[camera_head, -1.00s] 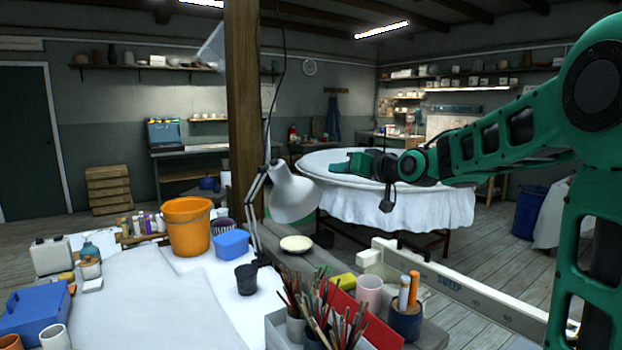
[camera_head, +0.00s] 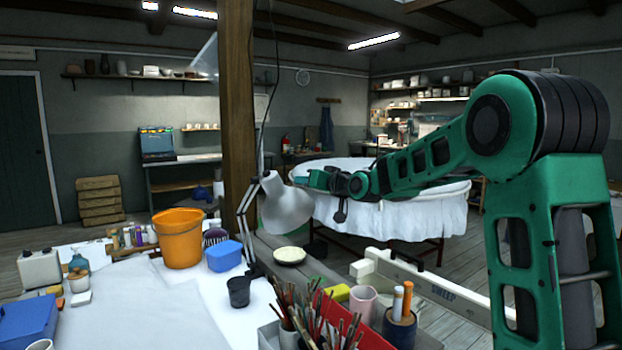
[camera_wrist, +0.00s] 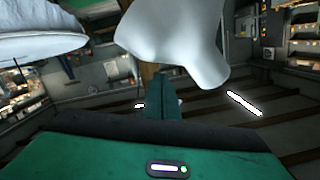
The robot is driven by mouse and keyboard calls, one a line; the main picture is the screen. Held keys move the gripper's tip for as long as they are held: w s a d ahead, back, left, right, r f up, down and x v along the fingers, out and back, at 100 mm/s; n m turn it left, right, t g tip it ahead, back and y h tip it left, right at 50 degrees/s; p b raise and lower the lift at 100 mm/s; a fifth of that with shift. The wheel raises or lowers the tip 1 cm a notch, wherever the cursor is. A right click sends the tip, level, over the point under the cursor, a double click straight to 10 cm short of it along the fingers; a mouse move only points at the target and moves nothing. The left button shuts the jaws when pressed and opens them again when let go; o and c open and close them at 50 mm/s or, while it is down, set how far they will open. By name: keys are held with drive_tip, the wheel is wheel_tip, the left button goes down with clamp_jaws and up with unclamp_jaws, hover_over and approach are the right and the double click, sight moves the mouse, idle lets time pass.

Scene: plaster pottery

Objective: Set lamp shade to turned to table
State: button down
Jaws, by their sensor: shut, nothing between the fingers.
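The white lamp shade (camera_head: 285,206) hangs on its jointed arm (camera_head: 245,222) beside the wooden post, above the table's back edge. It is tilted, its narrow end up and left and its wide end down and right. My green gripper (camera_head: 302,178) is shut and empty, just right of the shade's upper part. In the wrist view the shade (camera_wrist: 172,42) fills the upper middle, close beyond my shut fingers (camera_wrist: 163,98). I cannot tell whether they touch it. The white-covered table (camera_head: 205,300) stands below the lamp.
A wooden post (camera_head: 238,110) stands behind the lamp. An orange bucket (camera_head: 179,240), a blue tub (camera_head: 224,256), a dark cup (camera_head: 239,291) and a pale dish (camera_head: 289,256) stand near the lamp base. Brushes (camera_head: 318,318) stick up in front. A round draped table (camera_head: 400,215) stands behind my arm.

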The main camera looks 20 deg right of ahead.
sight(302, 202)
drive_tip(key=shift+a+f, duration=0.25)
drive_tip(key=shift+f, duration=0.35)
drive_tip(key=f+m, duration=0.3)
drive_tip(key=shift+s+a+f+y, duration=0.2)
drive_tip(key=shift+a+y, duration=0.1)
drive_tip(key=shift+a, duration=0.05)
drive_tip(key=shift+s+a+f+m, duration=0.1)
drive_tip(key=shift+a+f+m, duration=0.2)
drive_tip(key=shift+a+f, duration=0.25)
drive_tip(key=shift+d+f, duration=0.1)
drive_tip(key=shift+d, duration=0.05)
